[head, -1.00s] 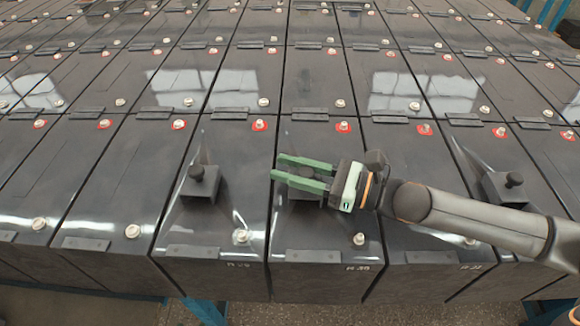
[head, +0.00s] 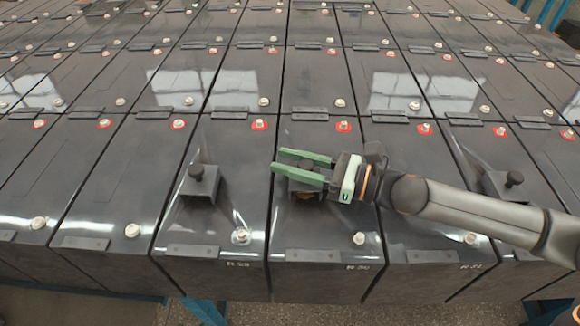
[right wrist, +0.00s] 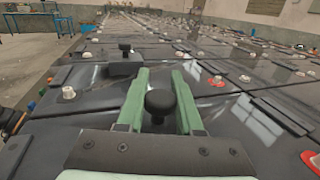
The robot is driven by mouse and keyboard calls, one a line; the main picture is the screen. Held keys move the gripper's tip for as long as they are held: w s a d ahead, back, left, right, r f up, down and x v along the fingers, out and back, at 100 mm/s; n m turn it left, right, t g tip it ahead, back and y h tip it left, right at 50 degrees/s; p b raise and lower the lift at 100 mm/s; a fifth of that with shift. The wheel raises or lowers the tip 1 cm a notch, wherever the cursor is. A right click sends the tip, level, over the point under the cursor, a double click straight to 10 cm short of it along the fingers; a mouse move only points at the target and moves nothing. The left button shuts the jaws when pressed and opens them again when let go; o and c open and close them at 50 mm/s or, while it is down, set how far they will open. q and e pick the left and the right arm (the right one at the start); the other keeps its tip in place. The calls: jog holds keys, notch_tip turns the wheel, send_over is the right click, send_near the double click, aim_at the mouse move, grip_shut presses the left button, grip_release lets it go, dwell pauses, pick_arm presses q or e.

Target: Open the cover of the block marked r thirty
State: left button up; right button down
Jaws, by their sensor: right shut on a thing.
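The block marked R 30 (head: 322,273) is in the front row of the head view, its white mark low on its front face. Its small dark cover has a black knob (head: 306,167); most of the cover is hidden by my fingers. My right gripper (head: 277,161) is shut on this knob, with its green fingers along both sides. The right wrist view shows the knob (right wrist: 160,101) between the fingers. A brownish patch (head: 305,196) shows just below the near finger at the cover. My left gripper is not in view.
The block to the left, with a similar closed-looking knobbed cover (head: 200,186), stands close by. Another knobbed cover (head: 510,184) is at the right beyond my arm. Bolt terminals, such as the one on R 30 (head: 359,238), stick up around. Blocks are packed tightly.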

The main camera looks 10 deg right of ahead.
jog(key=w, duration=0.2)
jog(key=w+d, duration=0.1)
jog(key=w, duration=0.3)
jog(key=shift+d+b, duration=0.3)
jog(key=shift+d, duration=0.1)
jog(key=c, duration=0.5)
grip_release()
jog(key=shift+c, duration=0.2)
jog(key=shift+s, duration=0.1)
